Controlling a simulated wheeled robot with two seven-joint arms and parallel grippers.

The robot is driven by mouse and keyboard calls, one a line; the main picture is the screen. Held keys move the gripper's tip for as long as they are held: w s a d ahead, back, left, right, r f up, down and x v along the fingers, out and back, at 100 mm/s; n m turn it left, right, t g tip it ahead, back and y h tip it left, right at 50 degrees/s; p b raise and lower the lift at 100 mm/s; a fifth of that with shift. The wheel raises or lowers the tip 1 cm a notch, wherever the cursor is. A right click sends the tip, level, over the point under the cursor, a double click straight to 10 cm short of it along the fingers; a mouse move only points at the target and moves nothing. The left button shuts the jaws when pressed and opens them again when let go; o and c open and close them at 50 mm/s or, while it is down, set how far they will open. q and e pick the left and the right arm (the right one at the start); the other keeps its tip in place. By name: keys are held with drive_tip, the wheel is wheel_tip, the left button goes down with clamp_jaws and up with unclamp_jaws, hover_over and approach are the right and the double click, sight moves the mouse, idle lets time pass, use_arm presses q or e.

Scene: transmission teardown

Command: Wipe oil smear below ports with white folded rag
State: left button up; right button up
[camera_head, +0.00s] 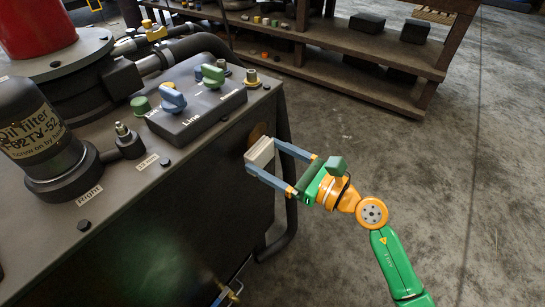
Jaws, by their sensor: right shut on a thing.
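A white folded rag (260,153) is held between the blue fingers of my right gripper (262,160), close to the upper right of the machine's dark front panel (190,215). I cannot tell whether the rag touches the panel. A brown oil smear (258,133) shows on the panel just above and behind the rag, and the rag may hide part of it. Ports with metal fittings (252,77) stand on the machine's top edge above the smear. My left gripper is out of the picture.
A valve block (197,112) with blue and green knobs sits on the machine top. An oil filter (40,135) stands at left. A dark frame tube (288,190) runs down the machine's right side. A wooden shelf (340,80) stands behind. The concrete floor at right is clear.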

drive_tip(key=shift+w+a, duration=0.15)
drive_tip(key=shift+a, duration=0.05)
drive_tip(key=shift+w+a, duration=0.4)
drive_tip(key=shift+a, duration=0.15)
idle(0.4)
